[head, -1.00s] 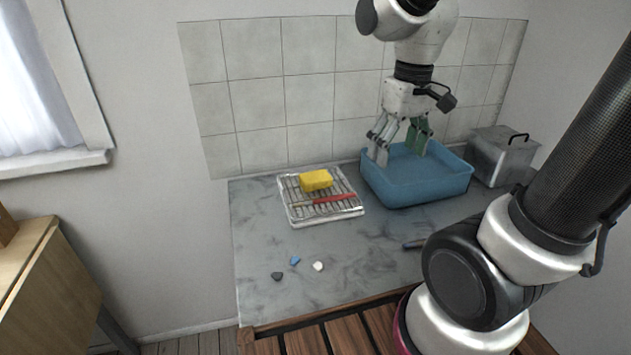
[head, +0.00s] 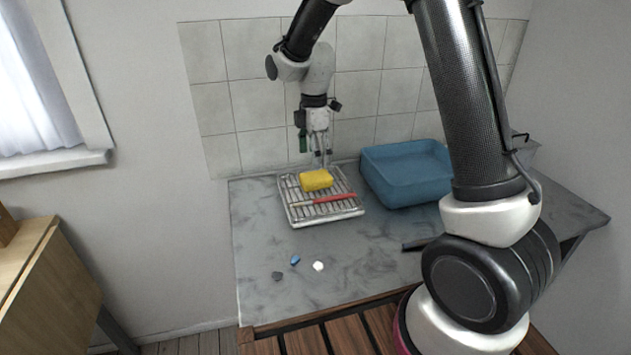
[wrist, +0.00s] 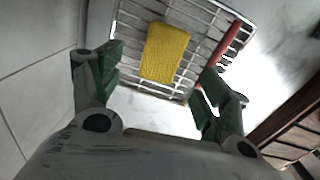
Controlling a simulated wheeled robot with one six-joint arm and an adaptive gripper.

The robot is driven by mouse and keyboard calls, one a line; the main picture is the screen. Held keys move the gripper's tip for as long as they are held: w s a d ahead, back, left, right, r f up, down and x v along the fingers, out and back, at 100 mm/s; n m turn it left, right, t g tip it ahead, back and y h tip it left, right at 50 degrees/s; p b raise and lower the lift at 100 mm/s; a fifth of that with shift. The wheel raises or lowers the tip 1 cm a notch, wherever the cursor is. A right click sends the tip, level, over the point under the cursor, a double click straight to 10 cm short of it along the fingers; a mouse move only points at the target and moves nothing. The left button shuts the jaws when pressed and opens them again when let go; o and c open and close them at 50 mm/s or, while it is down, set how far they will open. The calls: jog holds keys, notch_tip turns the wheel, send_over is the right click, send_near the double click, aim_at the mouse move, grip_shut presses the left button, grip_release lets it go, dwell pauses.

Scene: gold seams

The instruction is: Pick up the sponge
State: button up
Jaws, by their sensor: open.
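The yellow sponge (head: 316,180) lies on a wire rack over a pale tray (head: 326,214). My gripper (head: 318,160) is just behind and above the sponge in the head view, pointing down. In the wrist view, my gripper (wrist: 152,92) is open, its green-padded fingers spread wide with nothing between them. The sponge (wrist: 164,52) shows beyond the fingertips, roughly between their lines, and looks apart from both. The sponge's far side in the head view is partly behind my gripper's line.
A red-handled tool (head: 334,198) lies on the rack right beside the sponge. A blue basin (head: 407,178) stands to the right. Small blue (head: 295,259), white (head: 318,266) and dark (head: 277,276) pieces lie near the front. The grey countertop (head: 260,225) is clear left of the rack.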

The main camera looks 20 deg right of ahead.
aim_at(315, 176)
notch_tip(315, 176, down, 7)
jog(key=shift+s+d+f, duration=0.1)
jog(key=shift+d+f, duration=0.05)
jog(key=c, duration=0.8)
